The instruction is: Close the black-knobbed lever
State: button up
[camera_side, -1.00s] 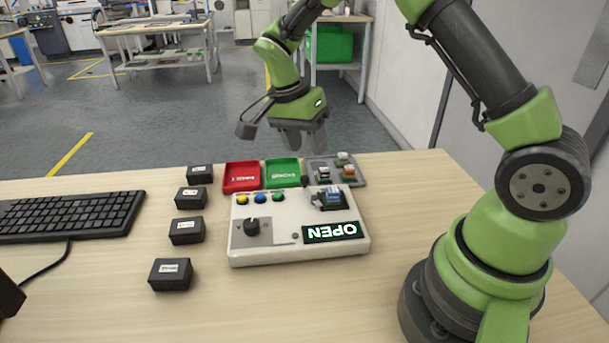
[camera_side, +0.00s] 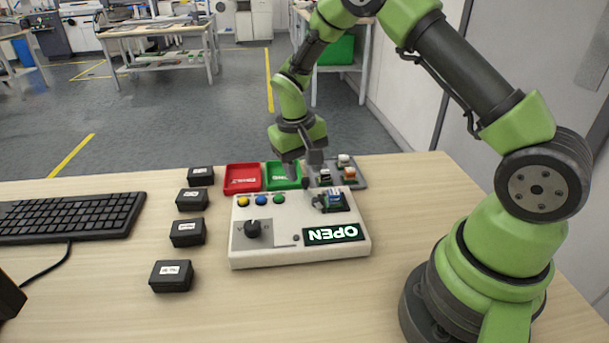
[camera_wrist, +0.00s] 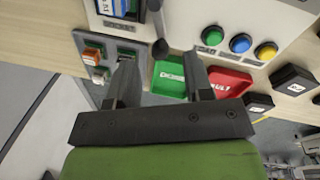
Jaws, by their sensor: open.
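The black-knobbed lever (camera_wrist: 160,47) rises from the socket at the edge of the pale control box (camera_side: 280,258). In the wrist view its knob lies just beyond the fingertips, in line with the gap between them. My gripper (camera_wrist: 160,68) is open and empty. In the side view my gripper (camera_side: 303,172) is low at the box's far edge, beside the lever, whose knob is partly hard to make out there. A socket with a blue-topped part (camera_side: 335,199) sits beside the lever.
A red tray (camera_side: 242,178) and a green tray (camera_side: 283,168) stand behind the box. A grey tray with small parts (camera_side: 350,174) is to their right. Several black boxes (camera_side: 187,232) line the left side, near a keyboard (camera_side: 70,216). Table front is clear.

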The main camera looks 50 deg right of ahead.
jog(key=shift+s+d+f, duration=0.1)
jog(key=shift+d+f, duration=0.05)
jog(key=shift+f, duration=1.2)
grip_shut()
